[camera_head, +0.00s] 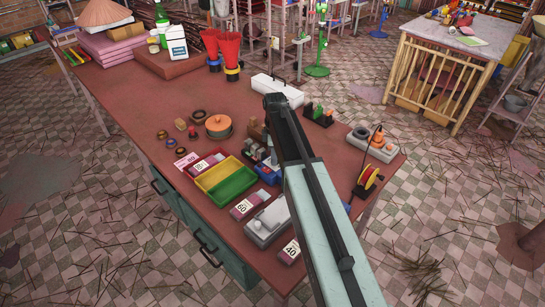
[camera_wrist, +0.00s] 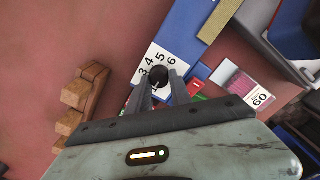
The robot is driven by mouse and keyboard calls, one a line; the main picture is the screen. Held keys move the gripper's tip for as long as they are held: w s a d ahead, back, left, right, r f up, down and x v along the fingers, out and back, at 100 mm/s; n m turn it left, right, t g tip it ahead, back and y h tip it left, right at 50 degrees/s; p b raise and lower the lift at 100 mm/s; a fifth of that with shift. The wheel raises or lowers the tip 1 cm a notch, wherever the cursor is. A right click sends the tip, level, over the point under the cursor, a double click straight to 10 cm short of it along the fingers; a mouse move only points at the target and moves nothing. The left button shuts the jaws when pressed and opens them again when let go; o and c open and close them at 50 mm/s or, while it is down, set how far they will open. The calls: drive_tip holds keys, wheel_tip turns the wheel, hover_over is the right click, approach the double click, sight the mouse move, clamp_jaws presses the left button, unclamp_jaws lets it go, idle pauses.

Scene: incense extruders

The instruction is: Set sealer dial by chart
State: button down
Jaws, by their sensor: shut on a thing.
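In the wrist view a black dial knob (camera_wrist: 158,76) stands on a white number plate (camera_wrist: 150,62) marked with digits; 3, 4, 5 and 6 can be read. The plate is on a blue body, which I take for the sealer (camera_wrist: 186,28). My gripper (camera_wrist: 160,88) is shut on the knob, one finger on each side. The fingers hide the lower part of the plate, and I cannot tell where the knob points. In the head view the blue sealer (camera_head: 268,173) shows partly beside my arm, and my gripper is hidden. A small pink-and-white card (camera_head: 187,160) could be the chart; its print is unreadable.
A pack marked 60 (camera_wrist: 261,98) lies right of the sealer, and a notched wooden block (camera_wrist: 82,98) stands left. In the head view a yellow and green tray (camera_head: 219,176), a pack marked 40 (camera_head: 289,252) and a grey-white device (camera_head: 268,222) crowd the front.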

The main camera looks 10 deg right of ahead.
drive_tip(key=m, duration=0.5)
drive_tip(key=shift+s+d+m, duration=0.1)
drive_tip(key=shift+m, duration=0.2)
drive_tip(key=m, duration=1)
drive_tip(key=shift+m, duration=0.4)
drive_tip(key=m, duration=0.5)
drive_tip(key=shift+d, duration=0.1)
drive_tip(key=shift+m, duration=0.3)
drive_tip(key=c, duration=1.2)
unclamp_jaws()
drive_tip(key=shift+o, duration=0.2)
